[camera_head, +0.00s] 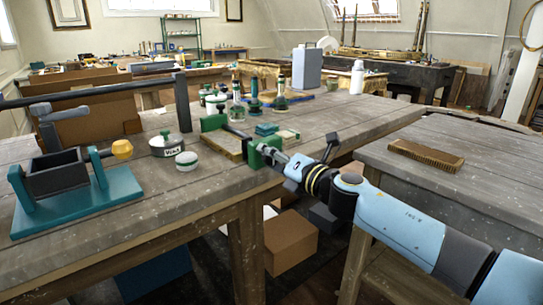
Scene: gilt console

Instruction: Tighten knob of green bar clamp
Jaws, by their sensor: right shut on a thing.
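The green bar clamp (213,123) lies at the front edge of the wooden bench, with one green jaw towards the back and the other (258,154) at the edge. A wooden piece (232,146) lies between its jaws. My right gripper (279,158) comes in from the right on a light blue arm and is shut at the near end of the clamp, where the knob is. The knob is mostly hidden by the fingers, so its turn cannot be told. My left gripper is not in view.
A teal fixture (75,205) with a dark box stands at left, under a dark bar (95,92). A brush (426,154) lies on the right bench. A gap separates the benches.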

